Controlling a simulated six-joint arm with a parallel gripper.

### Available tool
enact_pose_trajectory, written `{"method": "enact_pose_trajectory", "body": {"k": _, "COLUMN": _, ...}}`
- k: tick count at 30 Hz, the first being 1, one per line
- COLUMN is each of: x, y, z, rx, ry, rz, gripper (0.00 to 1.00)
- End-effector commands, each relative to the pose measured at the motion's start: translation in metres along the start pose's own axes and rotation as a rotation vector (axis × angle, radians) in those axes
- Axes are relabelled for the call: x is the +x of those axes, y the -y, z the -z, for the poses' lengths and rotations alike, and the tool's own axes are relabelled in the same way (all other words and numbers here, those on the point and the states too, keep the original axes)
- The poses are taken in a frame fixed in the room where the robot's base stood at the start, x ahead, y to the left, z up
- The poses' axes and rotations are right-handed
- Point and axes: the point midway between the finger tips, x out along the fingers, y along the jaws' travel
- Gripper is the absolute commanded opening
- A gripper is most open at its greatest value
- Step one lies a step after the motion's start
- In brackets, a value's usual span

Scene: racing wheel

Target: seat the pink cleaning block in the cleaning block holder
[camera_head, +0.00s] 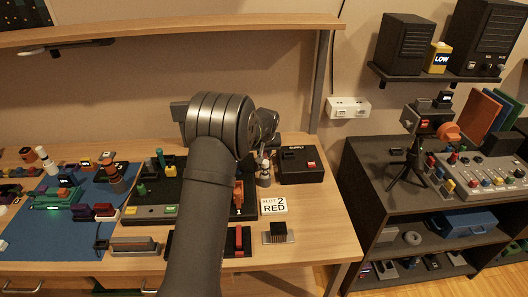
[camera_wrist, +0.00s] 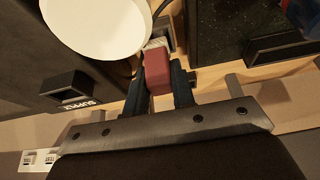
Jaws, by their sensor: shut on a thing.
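A reddish-pink block (camera_wrist: 157,74), which looks like the cleaning block, sits between the two dark fingers of my gripper (camera_wrist: 160,84) in the wrist view. The fingers are shut on it. A pale, ridged piece shows just beyond the block's far end; I cannot tell whether it is part of the block or touches it. A small dark grey part (camera_wrist: 166,35) stands behind it; I cannot tell whether this is the cleaning block holder. In the head view my arm hides the fingers and the block.
A black SUPPLY box (camera_head: 301,165) stands at the workbench's back right; it also shows in the wrist view (camera_wrist: 35,60). A white round thing (camera_wrist: 105,22) is close to the block there. A SLOT 2 RED card (camera_head: 273,206) and a dark finned block (camera_head: 278,230) lie nearer the front.

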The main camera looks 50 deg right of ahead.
Motion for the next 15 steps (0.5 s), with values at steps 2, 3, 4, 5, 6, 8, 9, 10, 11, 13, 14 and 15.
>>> {"method": "enact_pose_trajectory", "body": {"k": 2, "x": 0.002, "y": 0.000, "z": -0.001, "rx": 0.000, "ry": 0.001, "rz": 0.000, "gripper": 0.00}}
{"method": "enact_pose_trajectory", "body": {"k": 3, "x": 0.003, "y": 0.000, "z": -0.002, "rx": 0.000, "ry": 0.001, "rz": 0.000, "gripper": 0.00}}
{"method": "enact_pose_trajectory", "body": {"k": 4, "x": 0.004, "y": 0.000, "z": -0.002, "rx": 0.000, "ry": 0.001, "rz": 0.000, "gripper": 0.00}}
{"method": "enact_pose_trajectory", "body": {"k": 5, "x": 0.005, "y": 0.000, "z": -0.002, "rx": 0.000, "ry": 0.001, "rz": 0.000, "gripper": 0.00}}
{"method": "enact_pose_trajectory", "body": {"k": 6, "x": 0.006, "y": 0.000, "z": -0.003, "rx": 0.000, "ry": 0.001, "rz": 0.000, "gripper": 0.00}}
{"method": "enact_pose_trajectory", "body": {"k": 8, "x": 0.007, "y": 0.000, "z": -0.003, "rx": 0.000, "ry": 0.001, "rz": 0.000, "gripper": 0.00}}
{"method": "enact_pose_trajectory", "body": {"k": 9, "x": 0.008, "y": 0.000, "z": -0.004, "rx": 0.000, "ry": 0.001, "rz": 0.000, "gripper": 0.00}}
{"method": "enact_pose_trajectory", "body": {"k": 10, "x": 0.009, "y": 0.000, "z": -0.004, "rx": 0.000, "ry": 0.001, "rz": 0.000, "gripper": 0.00}}
{"method": "enact_pose_trajectory", "body": {"k": 11, "x": 0.009, "y": 0.000, "z": -0.004, "rx": 0.000, "ry": 0.001, "rz": 0.000, "gripper": 0.00}}
{"method": "enact_pose_trajectory", "body": {"k": 13, "x": 0.011, "y": 0.000, "z": -0.005, "rx": 0.000, "ry": 0.001, "rz": 0.000, "gripper": 0.00}}
{"method": "enact_pose_trajectory", "body": {"k": 14, "x": 0.012, "y": 0.000, "z": -0.005, "rx": 0.000, "ry": 0.000, "rz": 0.000, "gripper": 0.00}}
{"method": "enact_pose_trajectory", "body": {"k": 15, "x": 0.013, "y": 0.000, "z": -0.005, "rx": 0.000, "ry": 0.000, "rz": 0.000, "gripper": 0.00}}
